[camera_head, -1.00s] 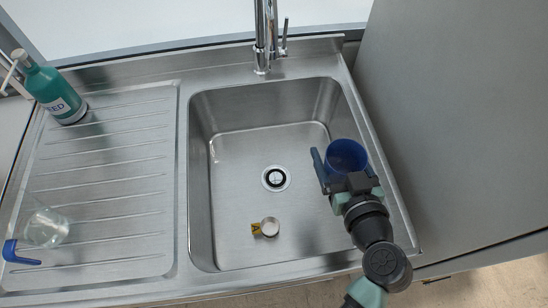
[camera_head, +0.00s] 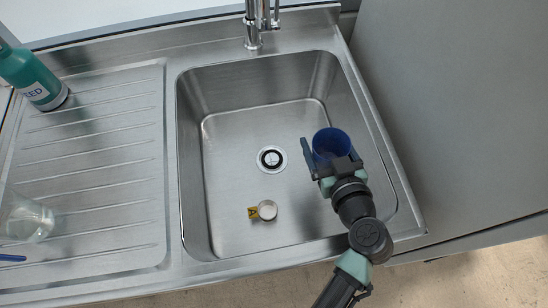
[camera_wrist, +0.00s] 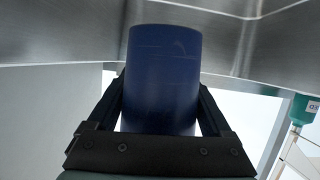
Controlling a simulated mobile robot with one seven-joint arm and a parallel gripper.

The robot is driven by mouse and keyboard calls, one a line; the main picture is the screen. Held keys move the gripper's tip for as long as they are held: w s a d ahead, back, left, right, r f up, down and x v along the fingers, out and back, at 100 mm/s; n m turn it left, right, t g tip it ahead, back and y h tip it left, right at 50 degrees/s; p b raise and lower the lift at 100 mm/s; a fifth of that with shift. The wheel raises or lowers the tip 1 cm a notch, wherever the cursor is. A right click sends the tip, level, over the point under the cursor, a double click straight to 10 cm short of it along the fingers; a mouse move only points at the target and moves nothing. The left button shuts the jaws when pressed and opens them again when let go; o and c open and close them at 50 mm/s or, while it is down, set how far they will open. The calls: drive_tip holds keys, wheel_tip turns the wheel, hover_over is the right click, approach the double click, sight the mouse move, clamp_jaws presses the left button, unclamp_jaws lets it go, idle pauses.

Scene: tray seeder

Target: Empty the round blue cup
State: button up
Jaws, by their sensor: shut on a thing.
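The round blue cup (camera_head: 331,143) is held over the right part of the steel sink, its dark open mouth facing the head camera. My gripper (camera_head: 325,158) is shut on the cup, with one finger on each side of it. In the wrist view the blue cup (camera_wrist: 163,80) stands between the two dark fingers of my gripper (camera_wrist: 163,110). Whether anything is inside the cup cannot be told.
The sink (camera_head: 235,225) has a drain (camera_head: 271,159) and a small round object with a yellow tag (camera_head: 266,210) on its floor. A tap (camera_head: 253,25) stands behind. A green bottle (camera_head: 32,78) and a clear vessel (camera_head: 28,222) are on the ribbed drainboard (camera_head: 95,190). A grey panel rises at right.

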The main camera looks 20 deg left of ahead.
sight(320, 153)
drive_tip(key=f, duration=0.3)
drive_tip(key=shift+a+f+n+g+h, duration=0.1)
drive_tip(key=shift+a+n+g+h, duration=0.2)
drive_tip(key=shift+a+n, duration=0.1)
drive_tip(key=shift+w+a+f+n+g+h+p, duration=0.1)
drive_tip(key=shift+a+f+n+g+h+p, duration=0.15)
drive_tip(key=shift+a+f+n+h+p, duration=0.9)
drive_tip(key=shift+s+d+f+g+h+p, duration=0.15)
drive_tip(key=shift+f+h+p, duration=0.5)
drive_tip(key=shift+f+p, duration=1.15)
drive_tip(key=shift+w+a+f+n+g+h+p, duration=0.15)
drive_tip(key=shift+a+f+n+g+h+p, duration=0.25)
drive_tip(key=shift+f+h+p, duration=1.05)
drive_tip(key=shift+f+y+b, duration=0.4)
drive_tip(key=shift+f+y, duration=0.05)
drive_tip(key=shift+n, duration=0.25)
drive_tip(key=shift+f+h+b, duration=0.25)
drive_tip(key=shift+h+b, duration=0.05)
drive_tip(key=shift+b, duration=0.05)
drive_tip(key=shift+r+n+h+b, duration=0.2)
drive_tip(key=shift+n+h+b, duration=0.15)
drive_tip(key=shift+n+h, duration=0.15)
